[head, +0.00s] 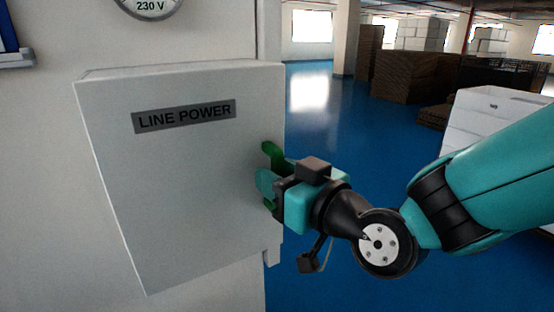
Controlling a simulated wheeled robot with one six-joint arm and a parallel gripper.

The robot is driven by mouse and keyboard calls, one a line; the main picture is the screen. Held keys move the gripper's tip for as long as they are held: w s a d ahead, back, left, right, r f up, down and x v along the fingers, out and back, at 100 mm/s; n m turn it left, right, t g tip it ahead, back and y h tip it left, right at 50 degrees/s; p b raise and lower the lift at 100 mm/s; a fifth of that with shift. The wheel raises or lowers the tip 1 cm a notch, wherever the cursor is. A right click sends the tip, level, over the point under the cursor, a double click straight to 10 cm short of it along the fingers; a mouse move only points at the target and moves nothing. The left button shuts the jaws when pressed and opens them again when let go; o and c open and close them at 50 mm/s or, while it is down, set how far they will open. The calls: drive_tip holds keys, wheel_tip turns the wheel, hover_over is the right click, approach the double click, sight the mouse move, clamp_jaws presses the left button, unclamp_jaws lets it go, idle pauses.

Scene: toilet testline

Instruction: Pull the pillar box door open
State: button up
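The pillar box door (180,170) is a pale grey panel with a dark "LINE POWER" label (184,116). It fills the left half of the head view and looks tilted against the wall behind it. I cannot tell for certain how far it stands open. My gripper (268,174) is at the door's right edge, with its green fingers at that edge. One finger shows above and another lower, partly over the door's face. A handle is not clearly visible, and the fingertips' contact is partly hidden, so I cannot tell whether they hold anything.
A round gauge marked 230 V (149,5) is on the wall above the door. A blue-edged holder (12,45) is at the upper left. White boxes (490,125) and brown stacks (415,85) stand at the right. The blue floor (325,120) beyond is open.

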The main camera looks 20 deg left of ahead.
drive_tip(key=shift+w+a, duration=0.15)
drive_tip(key=shift+a, duration=0.05)
clamp_jaws()
